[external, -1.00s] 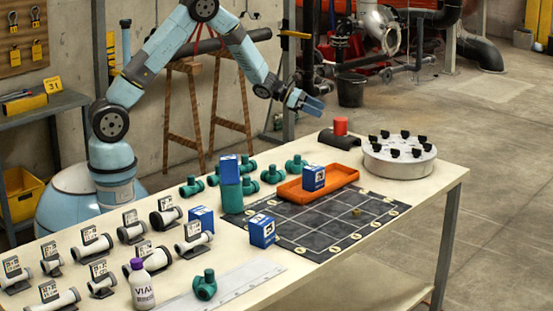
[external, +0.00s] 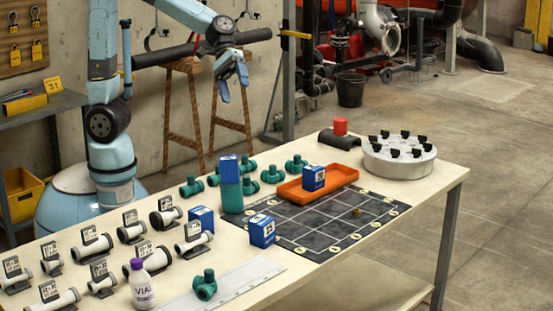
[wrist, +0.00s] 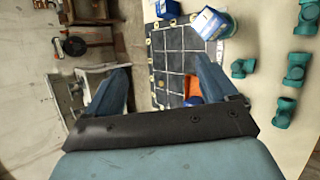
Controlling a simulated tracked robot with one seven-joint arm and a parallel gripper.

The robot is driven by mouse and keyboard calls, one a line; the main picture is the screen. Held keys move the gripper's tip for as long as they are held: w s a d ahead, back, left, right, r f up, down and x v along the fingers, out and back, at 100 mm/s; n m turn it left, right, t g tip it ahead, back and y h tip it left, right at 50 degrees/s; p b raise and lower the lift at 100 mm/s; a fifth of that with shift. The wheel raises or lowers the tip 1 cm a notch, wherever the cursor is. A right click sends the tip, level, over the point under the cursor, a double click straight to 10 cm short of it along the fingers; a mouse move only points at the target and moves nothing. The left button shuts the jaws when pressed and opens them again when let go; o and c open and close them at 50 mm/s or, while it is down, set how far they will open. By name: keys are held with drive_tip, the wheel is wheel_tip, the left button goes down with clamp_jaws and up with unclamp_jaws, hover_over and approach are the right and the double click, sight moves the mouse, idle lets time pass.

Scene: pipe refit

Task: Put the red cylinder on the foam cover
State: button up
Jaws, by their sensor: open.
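The red cylinder (external: 340,126) stands upright on top of the dark curved foam cover (external: 339,139), at the far side of the table in the external view. My gripper (external: 235,88) is raised above the back edge of the table, left of the cylinder and well apart from it. Its fingers are open and empty. In the wrist view my open gripper (wrist: 158,84) points down toward the table, with the dark grid mat between the fingers. I cannot make out the cylinder or the cover in the wrist view.
An orange tray (external: 338,176) with a blue box sits on the grid mat (external: 305,240). A round grey drum with black knobs (external: 400,160) stands right of the cover. Green pipe fittings (external: 272,174), blue boxes and white pipe pieces fill the table's left and middle.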

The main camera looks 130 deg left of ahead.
drive_tip(key=s+d+r+m+g, duration=0.25)
drive_tip(key=s+d+m, duration=0.6)
drive_tip(key=d, duration=0.45)
drive_tip(key=s+d+m+y, duration=0.4)
drive_tip(key=s+m, duration=0.5)
drive_tip(key=s, duration=0.5)
drive_tip(key=shift+f, duration=0.4)
drive_tip(key=shift+s+d, duration=0.1)
